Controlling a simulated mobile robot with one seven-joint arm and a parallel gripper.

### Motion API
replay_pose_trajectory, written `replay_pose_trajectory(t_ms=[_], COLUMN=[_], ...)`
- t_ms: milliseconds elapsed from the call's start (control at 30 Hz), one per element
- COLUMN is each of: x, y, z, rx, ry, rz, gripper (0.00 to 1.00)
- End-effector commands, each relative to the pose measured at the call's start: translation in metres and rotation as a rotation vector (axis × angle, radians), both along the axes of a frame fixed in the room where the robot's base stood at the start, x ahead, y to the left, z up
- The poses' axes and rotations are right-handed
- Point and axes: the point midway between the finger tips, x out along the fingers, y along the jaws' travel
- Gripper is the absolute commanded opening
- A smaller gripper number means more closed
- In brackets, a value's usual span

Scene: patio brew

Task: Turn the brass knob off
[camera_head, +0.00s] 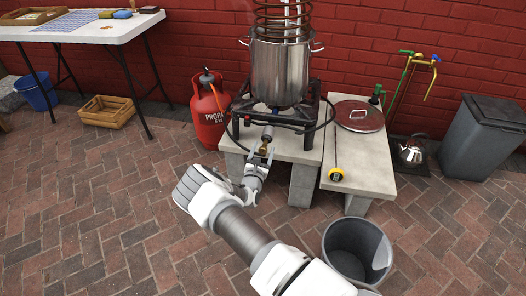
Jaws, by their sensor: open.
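The brass knob (265,148) is at the front of the black gas burner (241,120), low on its near side. My gripper (262,160) is open right at the knob, reaching in from below. Its fingers partly hide the knob, and I cannot tell whether they touch it. The knob's exact angle is too small to read. A steel pot (279,75) with a copper coil (283,18) in it stands on the burner.
A red propane cylinder (208,112) stands left of the burner's concrete bench (293,150). A red lid (359,116) and a yellow-ended probe (336,174) lie on the right slab. A grey bucket (327,240) stands on the bricks near my arm.

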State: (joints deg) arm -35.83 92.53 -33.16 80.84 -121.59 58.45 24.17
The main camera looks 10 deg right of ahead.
Motion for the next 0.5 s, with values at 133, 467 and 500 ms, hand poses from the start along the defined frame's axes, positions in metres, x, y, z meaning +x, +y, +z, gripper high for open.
replay_pose_trajectory(t_ms=[133, 467, 500], x=[-0.0002, -0.0005, -0.0005], y=[0.0002, 0.0004, 0.0004], z=[-0.0001, -0.0004, -0.0004], rx=[0.0, 0.0, 0.0], ry=[0.0, 0.0, 0.0], rz=[0.0, 0.0, 0.0], gripper=[0.53, 0.0, 0.0])
